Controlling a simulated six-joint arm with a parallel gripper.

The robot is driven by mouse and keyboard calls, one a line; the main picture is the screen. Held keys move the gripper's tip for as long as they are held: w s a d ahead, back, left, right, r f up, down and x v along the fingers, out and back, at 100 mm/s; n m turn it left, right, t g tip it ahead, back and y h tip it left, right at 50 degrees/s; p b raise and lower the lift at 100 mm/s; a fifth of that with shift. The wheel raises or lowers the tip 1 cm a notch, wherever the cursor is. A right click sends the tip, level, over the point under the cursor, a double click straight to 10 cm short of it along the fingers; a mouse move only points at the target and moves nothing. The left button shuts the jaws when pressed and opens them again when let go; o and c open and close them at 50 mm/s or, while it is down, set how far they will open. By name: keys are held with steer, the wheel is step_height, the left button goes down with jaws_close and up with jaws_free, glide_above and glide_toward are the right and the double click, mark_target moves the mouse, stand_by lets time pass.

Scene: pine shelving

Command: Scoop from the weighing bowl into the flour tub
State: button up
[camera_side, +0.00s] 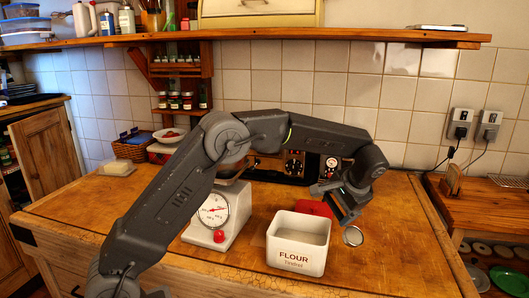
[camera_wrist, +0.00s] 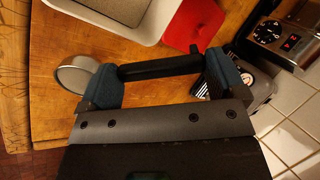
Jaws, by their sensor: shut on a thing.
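My gripper (camera_side: 338,205) is shut on the black handle of a scoop; the handle (camera_wrist: 160,68) spans between the two blue fingers in the wrist view. The scoop's round metal cup (camera_side: 353,236) hangs just right of the flour tub, apart from it in the side view; I cannot tell whether it holds anything. The flour tub (camera_side: 297,262) is white, square, open and labelled FLOUR; its corner shows at the top of the wrist view (camera_wrist: 150,28). The weighing bowl (camera_side: 236,170) sits on the white dial scale (camera_side: 218,217), mostly hidden by my arm.
A red lid (camera_side: 313,208) lies behind the tub. A dark appliance with dials (camera_side: 292,165) stands against the tiled wall. A shelf (camera_side: 290,34) runs overhead. The wooden counter (camera_side: 395,250) is clear at the right and front right.

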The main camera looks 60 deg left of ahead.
mark_target(337, 207)
steer(key=shift+r, duration=0.1)
steer(key=shift+h, duration=0.4)
step_height(337, 207, up, 7)
steer(key=shift+f, duration=0.1)
steer(key=s+a+h, duration=0.2)
steer(key=s+a, duration=0.2)
steer(key=a, duration=0.4)
steer(key=s+a+h, duration=0.3)
steer(key=s+a, duration=0.2)
steer(key=a, duration=0.3)
step_height(337, 207, down, 5)
steer(key=d+r+y, duration=0.5)
steer(key=d+y, duration=0.1)
steer(key=y, duration=0.4)
steer(key=shift+w+r, duration=0.4)
steer(key=d+r+y, duration=0.1)
steer(key=d+y, duration=0.4)
steer(key=y, duration=0.1)
steer(key=shift+d+r+y, duration=0.3)
steer(key=shift+d+r, duration=0.05)
steer(key=shift+d, duration=0.05)
